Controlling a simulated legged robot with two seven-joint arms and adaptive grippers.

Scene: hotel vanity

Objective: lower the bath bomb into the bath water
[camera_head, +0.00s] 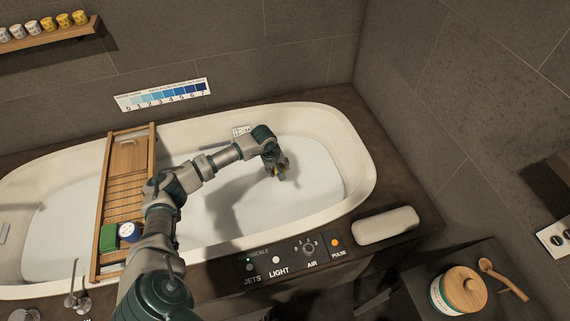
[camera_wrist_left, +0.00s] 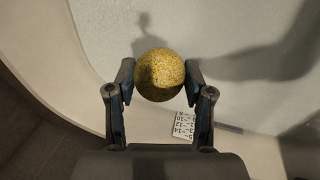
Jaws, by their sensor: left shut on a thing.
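The bath bomb is a speckled yellow ball (camera_wrist_left: 160,74). My left gripper (camera_wrist_left: 159,80) is shut on it, one finger pad on each side. In the head view my left gripper (camera_head: 278,172) is over the right part of the tub, and only a little yellow of the ball shows there. The white bathtub (camera_head: 362,160) holds pale bath water (camera_head: 310,187). The ball appears over or at the water; I cannot tell whether it touches it. My right gripper is not in view.
A wooden bath tray (camera_head: 106,190) spans the tub at left, with a green box (camera_head: 108,238) and a blue-white container (camera_head: 128,232). A control panel (camera_head: 293,255) and white cushion (camera_head: 386,226) lie along the near edge. A lidded jar (camera_head: 459,290) stands at lower right.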

